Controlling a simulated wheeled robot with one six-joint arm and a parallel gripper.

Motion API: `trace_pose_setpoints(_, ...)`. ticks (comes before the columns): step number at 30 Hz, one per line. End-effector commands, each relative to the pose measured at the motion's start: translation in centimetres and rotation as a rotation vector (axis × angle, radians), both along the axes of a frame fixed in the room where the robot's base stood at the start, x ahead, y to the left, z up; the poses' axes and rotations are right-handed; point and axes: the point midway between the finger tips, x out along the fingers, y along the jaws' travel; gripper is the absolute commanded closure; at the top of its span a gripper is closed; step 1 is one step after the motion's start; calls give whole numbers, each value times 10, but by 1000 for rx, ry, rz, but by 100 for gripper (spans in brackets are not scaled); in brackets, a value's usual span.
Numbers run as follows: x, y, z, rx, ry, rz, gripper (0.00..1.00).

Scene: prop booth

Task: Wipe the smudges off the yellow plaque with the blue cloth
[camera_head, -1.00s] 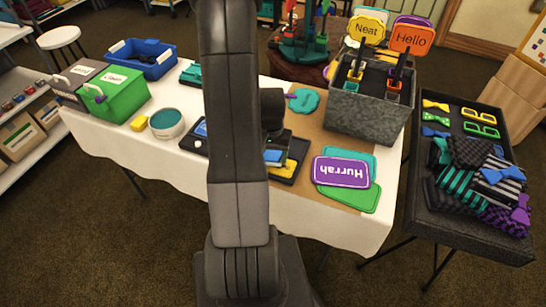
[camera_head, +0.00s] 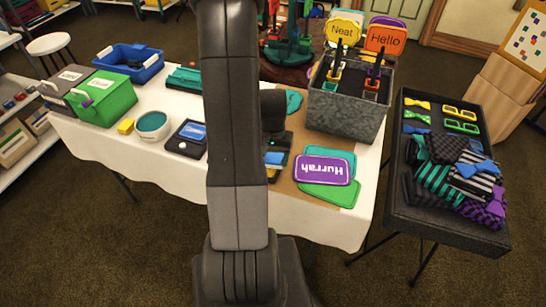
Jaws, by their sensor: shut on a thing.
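My gripper (camera_head: 273,146) is low over the middle of the table, right of my arm. It is shut on a folded blue cloth (camera_head: 274,157); its fingertips are hard to make out. A small part of a yellow plaque (camera_head: 272,173) shows just below the cloth, on a dark base. My arm and the cloth hide most of it. I cannot see any smudges, nor whether the cloth touches the plaque.
A purple "Hurrah" plaque (camera_head: 320,168) lies on teal and green ones to the right. A grey box (camera_head: 345,115) of signs stands behind. Left are a dark tray with a blue panel (camera_head: 188,138), a round bowl (camera_head: 152,124) and a yellow block (camera_head: 126,127).

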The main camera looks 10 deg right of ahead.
Motion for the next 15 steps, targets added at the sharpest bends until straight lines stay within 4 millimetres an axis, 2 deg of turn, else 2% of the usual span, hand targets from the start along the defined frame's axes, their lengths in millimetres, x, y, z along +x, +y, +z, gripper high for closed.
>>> trace_pose_setpoints(1,1,0,9,0,-2,0,73)
trace_pose_setpoints(6,2,0,25,-1,-4,1,73)
trace_pose_setpoints(15,3,-1,46,-1,-4,3,73)
